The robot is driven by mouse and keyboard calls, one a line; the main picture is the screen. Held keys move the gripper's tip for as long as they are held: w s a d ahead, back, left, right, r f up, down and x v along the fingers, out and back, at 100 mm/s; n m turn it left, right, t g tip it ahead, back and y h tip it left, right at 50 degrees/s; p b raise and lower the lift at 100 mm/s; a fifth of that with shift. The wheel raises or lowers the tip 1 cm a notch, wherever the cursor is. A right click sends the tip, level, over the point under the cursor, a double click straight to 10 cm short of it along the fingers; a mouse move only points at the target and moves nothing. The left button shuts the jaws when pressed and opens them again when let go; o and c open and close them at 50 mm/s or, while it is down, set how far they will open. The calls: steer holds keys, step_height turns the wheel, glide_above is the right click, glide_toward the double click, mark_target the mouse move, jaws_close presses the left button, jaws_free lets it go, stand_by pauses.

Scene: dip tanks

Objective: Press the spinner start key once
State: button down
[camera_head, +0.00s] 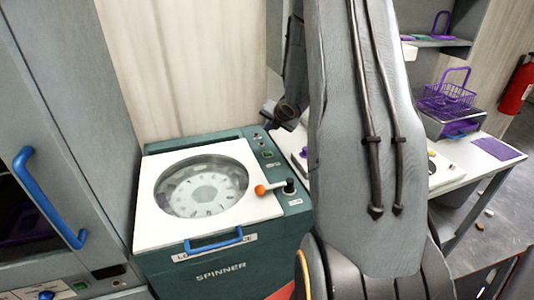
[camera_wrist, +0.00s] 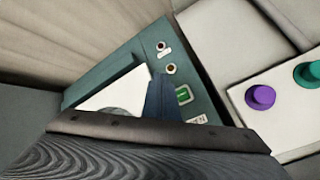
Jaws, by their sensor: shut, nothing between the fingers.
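The spinner (camera_head: 221,272) is a teal machine with a white lid and a round window. Its start key appears to be the green key (camera_head: 267,154) on the right strip of its top.
Two small round fittings (camera_wrist: 171,69) sit behind the key. A lever with an orange knob (camera_head: 260,190) lies over the lid's right edge. A white bench (camera_head: 454,168) stands to the right, with purple (camera_wrist: 260,97) and green knobs. A grey cabinet (camera_head: 75,110) stands left.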

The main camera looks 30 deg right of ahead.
steer(key=shift+f, duration=0.1)
steer(key=b, duration=0.5)
glide_above(269, 155)
step_height(269, 155, down, 7)
steer(key=shift+r, duration=0.1)
steer(key=shift+f+b, duration=0.9)
steer(key=shift+b, duration=0.1)
steer(key=shift+f, duration=0.1)
stand_by(1.0)
steer(key=shift+f+b, duration=0.35)
steer(key=shift+b, duration=0.25)
